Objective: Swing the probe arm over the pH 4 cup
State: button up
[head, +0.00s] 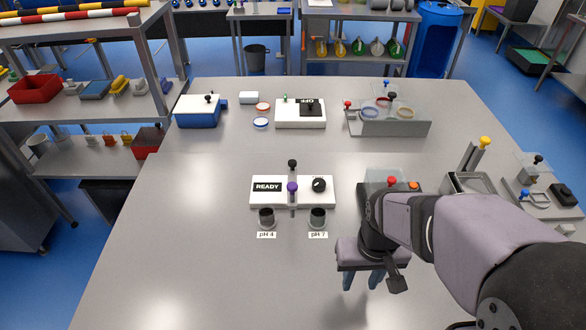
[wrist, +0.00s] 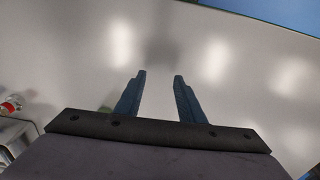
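The pH meter (head: 262,202) is a white box with a READY display and a black dial (head: 319,184), in the middle of the table in the head view. Its probe arm (head: 292,188) has a purple knob and points to the front, between the two cups. The black pH 4 cup (head: 266,217) stands front left and the black pH 7 cup (head: 318,217) front right, each behind its label. My gripper (head: 362,280) is to the right and in front of the cups, pointing down. In the wrist view its blue fingers (wrist: 156,98) are apart with nothing between them.
A grey stand with dishes (head: 385,128), a white device (head: 300,121) and a blue-and-white box (head: 198,112) stand at the back. A metal bin (head: 470,185) and a tray (head: 545,200) are at the right. The table's front left is clear.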

jog(key=w+a+r+n+t+p, duration=0.1)
jog(key=w+a+r, duration=0.25)
jog(key=w, duration=0.35)
jog(key=w+a+r+n+t+p, duration=0.1)
jog(key=w+a+r, duration=0.1)
jog(key=w+r, duration=0.4)
jog(key=n+t+y+p, duration=0.1)
jog(key=n+t+y, duration=0.1)
send_near(293, 162)
jog(key=shift+p+x, duration=1.3)
jog(key=shift+x, duration=2.95)
jog(key=shift+a, duration=0.1)
grip_shut()
